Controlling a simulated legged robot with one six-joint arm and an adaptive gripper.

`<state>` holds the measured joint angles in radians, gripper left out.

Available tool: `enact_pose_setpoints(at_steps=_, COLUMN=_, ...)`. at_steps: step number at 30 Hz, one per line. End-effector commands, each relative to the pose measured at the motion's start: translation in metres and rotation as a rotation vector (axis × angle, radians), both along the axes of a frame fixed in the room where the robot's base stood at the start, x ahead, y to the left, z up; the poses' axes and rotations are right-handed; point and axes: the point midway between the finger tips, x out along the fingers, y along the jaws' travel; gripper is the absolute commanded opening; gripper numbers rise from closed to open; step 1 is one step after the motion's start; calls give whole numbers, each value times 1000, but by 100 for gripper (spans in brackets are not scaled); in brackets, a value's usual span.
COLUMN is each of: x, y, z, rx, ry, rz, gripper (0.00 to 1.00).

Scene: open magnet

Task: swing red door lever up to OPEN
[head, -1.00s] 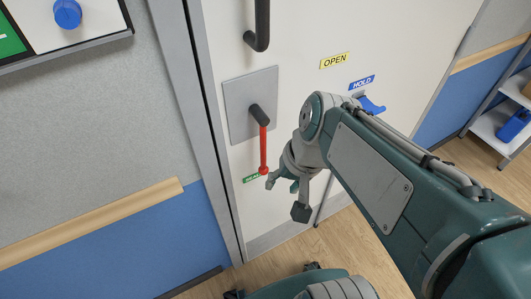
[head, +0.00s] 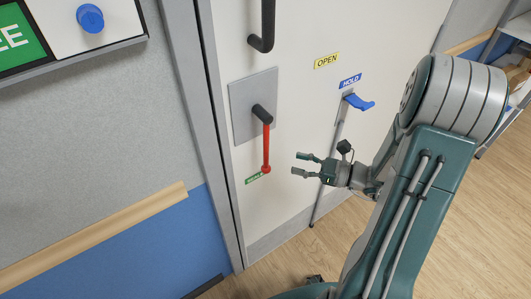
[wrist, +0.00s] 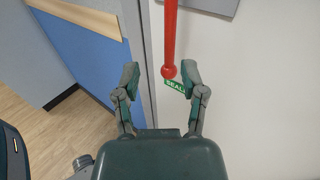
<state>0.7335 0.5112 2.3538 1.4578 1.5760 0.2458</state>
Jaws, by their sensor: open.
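The red lever (head: 266,145) hangs straight down from a dark pivot on a grey plate (head: 241,122) on the white door. Its round end is beside a green label (head: 254,178). My gripper (head: 299,164) is open and empty, a short way right of the lever's lower end. In the wrist view the lever (wrist: 170,40) comes down from the top, and its round tip appears between the spread fingers (wrist: 160,76), nearer the right one. I see no contact. The yellow OPEN label (head: 327,60) is up and to the right of the lever.
A dark door handle (head: 264,28) is above the plate. A blue hook (head: 359,102) under a HOLD label (head: 350,81) sits to the right on the door. A wooden rail (head: 95,238) runs along the left wall. A blue knob (head: 90,18) is at the upper left.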

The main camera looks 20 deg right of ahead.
Motion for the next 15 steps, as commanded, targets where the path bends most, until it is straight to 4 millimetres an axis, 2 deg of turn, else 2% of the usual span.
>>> enact_pose_setpoints(at_steps=3, x=3, y=-9, z=-4, rx=40, ry=9, rz=-46, gripper=54)
enact_pose_setpoints(at_steps=5, x=5, y=-8, z=-5, rx=44, ry=9, rz=-48, gripper=54)
enact_pose_setpoints(at_steps=15, x=36, y=35, z=-4, rx=39, ry=8, rz=-40, gripper=54)
